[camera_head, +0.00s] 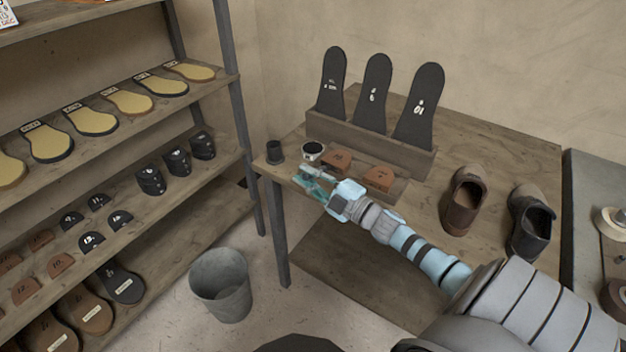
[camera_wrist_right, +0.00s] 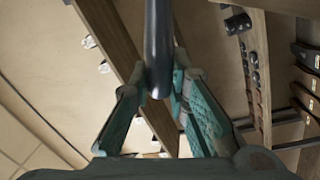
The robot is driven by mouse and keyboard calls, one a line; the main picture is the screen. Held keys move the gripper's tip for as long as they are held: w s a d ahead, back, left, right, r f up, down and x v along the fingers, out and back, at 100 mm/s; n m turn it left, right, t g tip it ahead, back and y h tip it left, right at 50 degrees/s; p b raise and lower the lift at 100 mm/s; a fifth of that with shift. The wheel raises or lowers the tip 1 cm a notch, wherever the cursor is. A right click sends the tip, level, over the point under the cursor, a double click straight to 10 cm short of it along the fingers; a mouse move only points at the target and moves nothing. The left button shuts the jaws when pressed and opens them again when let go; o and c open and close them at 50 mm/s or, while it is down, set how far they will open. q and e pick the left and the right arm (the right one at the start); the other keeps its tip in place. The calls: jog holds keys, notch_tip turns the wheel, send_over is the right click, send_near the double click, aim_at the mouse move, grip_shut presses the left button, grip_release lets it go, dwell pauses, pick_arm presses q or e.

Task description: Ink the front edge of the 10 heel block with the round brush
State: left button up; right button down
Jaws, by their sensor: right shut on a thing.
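My right gripper (camera_head: 314,187) is at the left end of the bench, just in front of the heel blocks. In the right wrist view its two fingers (camera_wrist_right: 160,88) are closed around a dark, smooth round rod (camera_wrist_right: 158,45), which looks like the round brush's handle. The brush's bristle end cannot be made out. Two reddish-brown heel blocks lie on the bench: the left one (camera_head: 337,159) and the right one (camera_head: 379,177). Their markings are too small to read surely. A small round dark-topped jar (camera_head: 313,149) stands left of the blocks. My left gripper is not in view.
A dark cup (camera_head: 275,152) stands at the bench's left corner. A wooden rack (camera_head: 372,145) with dark sole templates stands behind the blocks. Two shoes (camera_head: 463,200) are on the right. A grey bucket (camera_head: 221,286) is on the floor, beside shelves (camera_head: 228,165) of soles and blocks.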

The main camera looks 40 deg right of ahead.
jog(key=shift+b+x, duration=0.4)
jog(key=shift+x, duration=0.55)
jog(key=shift+p+v, duration=0.35)
jog(key=shift+v, duration=0.6)
jog(key=shift+s+d+r+p, duration=0.1)
jog(key=shift+s+p, duration=0.45)
jog(key=shift+s, duration=0.15)
jog(key=s+a+r+p, duration=0.2)
jog(key=a+r+p, duration=0.2)
jog(key=a+p, duration=0.2)
jog(key=shift+a+p, duration=0.35)
jog(key=shift+p, duration=0.45)
jog(key=shift+f, duration=0.1)
